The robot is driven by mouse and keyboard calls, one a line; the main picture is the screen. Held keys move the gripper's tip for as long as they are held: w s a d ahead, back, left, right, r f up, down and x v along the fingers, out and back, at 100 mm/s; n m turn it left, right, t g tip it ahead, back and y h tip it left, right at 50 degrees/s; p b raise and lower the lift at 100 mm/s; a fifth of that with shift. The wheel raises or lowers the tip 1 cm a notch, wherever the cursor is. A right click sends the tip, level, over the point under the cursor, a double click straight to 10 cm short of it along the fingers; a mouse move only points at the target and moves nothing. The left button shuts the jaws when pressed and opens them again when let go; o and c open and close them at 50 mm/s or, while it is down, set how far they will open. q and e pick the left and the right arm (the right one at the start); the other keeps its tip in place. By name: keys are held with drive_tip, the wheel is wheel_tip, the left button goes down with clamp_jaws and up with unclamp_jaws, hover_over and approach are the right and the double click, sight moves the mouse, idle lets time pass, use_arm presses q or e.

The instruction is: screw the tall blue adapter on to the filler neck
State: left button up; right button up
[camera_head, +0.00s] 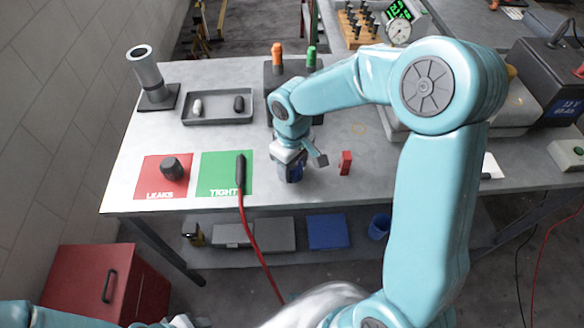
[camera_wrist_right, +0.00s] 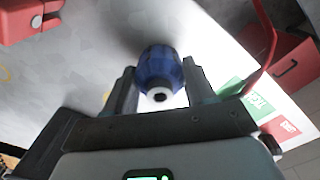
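My right gripper (camera_head: 292,172) is low over the front middle of the table, with its arm reaching in from the right. In the right wrist view its fingers (camera_wrist_right: 161,82) sit on both sides of a blue ribbed piece, which I take to be the tall blue adapter (camera_wrist_right: 160,66), and appear closed on it. Its pale end with a dark hole faces the camera. In the head view only a little blue (camera_head: 296,174) shows under the gripper. A grey tilted tube on a dark base, likely the filler neck (camera_head: 147,73), stands at the table's back left. My left gripper is out of view.
A grey tray (camera_head: 218,120) holds a white and a dark piece. Orange-topped (camera_head: 277,55) and green-topped (camera_head: 311,56) pieces stand behind my arm. A red block (camera_head: 346,163) is right of the gripper. LEAKS (camera_head: 152,187) and TIGHT (camera_head: 219,172) mats lie left, with a red hose.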

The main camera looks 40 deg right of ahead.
drive_tip(key=shift+r+p, duration=2.3)
drive_tip(key=shift+r, duration=0.8)
drive_tip(key=shift+f, duration=0.1)
